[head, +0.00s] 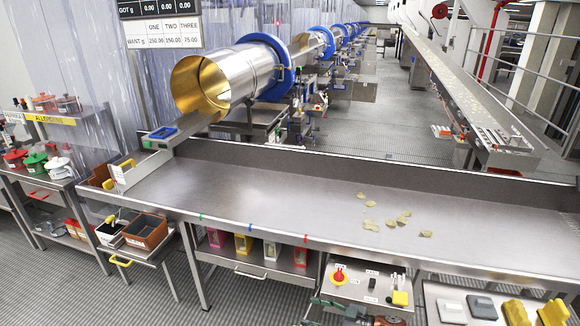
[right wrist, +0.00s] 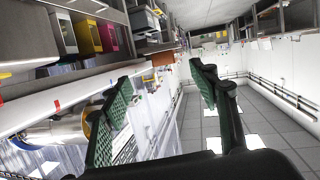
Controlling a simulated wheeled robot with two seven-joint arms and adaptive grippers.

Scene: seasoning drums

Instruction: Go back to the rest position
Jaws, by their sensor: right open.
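My right gripper (head: 342,311) is at the bottom edge of the head view, in front of the steel table and below the control panel, partly cut off by the frame. In the right wrist view the right gripper (right wrist: 158,95) has its two green ridged fingers spread wide, with nothing between them. My left gripper is in neither view. The long steel table (head: 290,195) carries several yellowish chips (head: 388,221) scattered on its right half.
A control panel (head: 368,287) with a red knob and yellow switch juts out from the table front, close to my right gripper. Grey and yellow blocks (head: 520,312) stand at bottom right. Colored containers (head: 243,244) sit under the table. A metal drum (head: 215,80) stands behind.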

